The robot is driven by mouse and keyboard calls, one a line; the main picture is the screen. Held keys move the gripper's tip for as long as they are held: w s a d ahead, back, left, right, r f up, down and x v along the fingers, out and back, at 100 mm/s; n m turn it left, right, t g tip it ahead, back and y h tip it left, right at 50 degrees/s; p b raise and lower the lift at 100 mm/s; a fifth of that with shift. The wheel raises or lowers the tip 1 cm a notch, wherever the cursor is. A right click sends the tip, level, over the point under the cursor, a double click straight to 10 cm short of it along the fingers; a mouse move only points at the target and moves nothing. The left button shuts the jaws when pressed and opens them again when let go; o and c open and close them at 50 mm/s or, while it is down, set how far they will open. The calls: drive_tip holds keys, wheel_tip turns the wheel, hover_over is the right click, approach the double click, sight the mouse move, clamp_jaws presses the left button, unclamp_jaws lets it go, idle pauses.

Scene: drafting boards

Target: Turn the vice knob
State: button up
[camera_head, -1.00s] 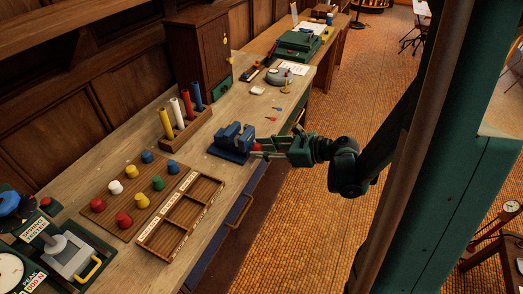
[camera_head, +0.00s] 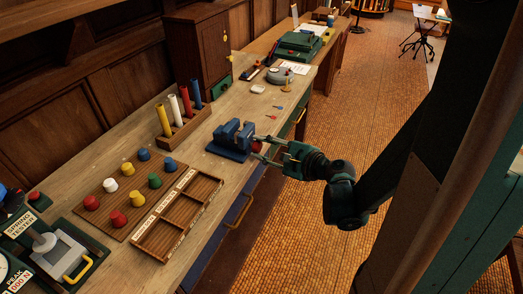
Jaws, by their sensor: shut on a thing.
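The blue vice (camera_head: 231,139) stands near the front edge of the wooden bench, right of the sorting tray. Its red knob (camera_head: 257,146) faces right, toward my gripper. My gripper (camera_head: 262,146) reaches in from the right, with its green fingers on either side of the red knob and shut on it. The fingers partly cover the knob, so its turn angle cannot be told.
A wooden compartment tray (camera_head: 178,218) and a board with several coloured knobs (camera_head: 128,197) lie to the left. A rack of coloured tubes (camera_head: 183,122) stands behind the vice. The tiled floor at right is open.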

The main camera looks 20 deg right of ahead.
drive_tip(key=shift+n+t, duration=0.3)
idle(0.4)
drive_tip(key=o, duration=0.9)
